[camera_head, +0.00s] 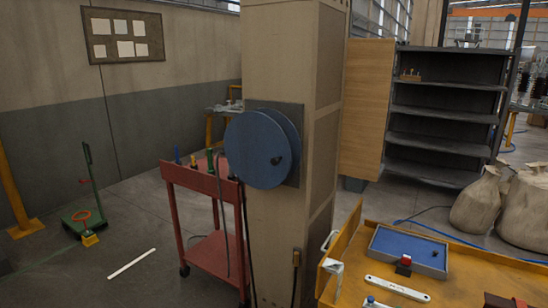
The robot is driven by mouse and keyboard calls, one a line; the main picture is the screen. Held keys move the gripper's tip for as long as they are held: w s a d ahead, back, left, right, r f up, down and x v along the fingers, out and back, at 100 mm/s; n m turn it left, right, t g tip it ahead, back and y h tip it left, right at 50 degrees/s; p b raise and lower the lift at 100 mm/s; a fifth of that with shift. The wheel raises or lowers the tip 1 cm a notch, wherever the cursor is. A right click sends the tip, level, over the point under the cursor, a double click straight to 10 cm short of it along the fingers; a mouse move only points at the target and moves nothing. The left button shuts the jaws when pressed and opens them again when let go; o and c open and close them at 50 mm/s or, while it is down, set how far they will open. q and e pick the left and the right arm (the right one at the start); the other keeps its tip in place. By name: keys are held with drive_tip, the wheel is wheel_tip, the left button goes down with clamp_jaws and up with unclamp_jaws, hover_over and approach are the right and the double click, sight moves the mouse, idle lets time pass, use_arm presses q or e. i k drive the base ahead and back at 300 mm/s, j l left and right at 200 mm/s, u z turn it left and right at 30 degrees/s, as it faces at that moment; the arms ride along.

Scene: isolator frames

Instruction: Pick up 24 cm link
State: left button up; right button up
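A pale, flat bar with rounded ends and dark marks near them, looking like a link (398,289), lies on the yellow-orange workbench (468,278) at the lower right. Its length cannot be read, so I cannot confirm that it is the 24 cm one. A small red-and-black object (404,264) stands just behind it, by the front of a blue-lined tray (388,241). Neither of my grippers shows in the head view.
A square column (290,60) with a blue reel (256,150) stands left of the workbench. A red cart (208,187) is beside it. Grey shelves (440,122) and sacks (477,200) stand behind the bench. A white strip (132,263) lies on open floor at left.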

sight(424, 299)
drive_tip(key=k+z, duration=0.1)
drive_tip(key=z, duration=0.25)
drive_tip(key=k+z, duration=0.15)
drive_tip(key=z, duration=0.2)
drive_tip(key=k+z, duration=0.1)
drive_tip(key=z, duration=0.25)
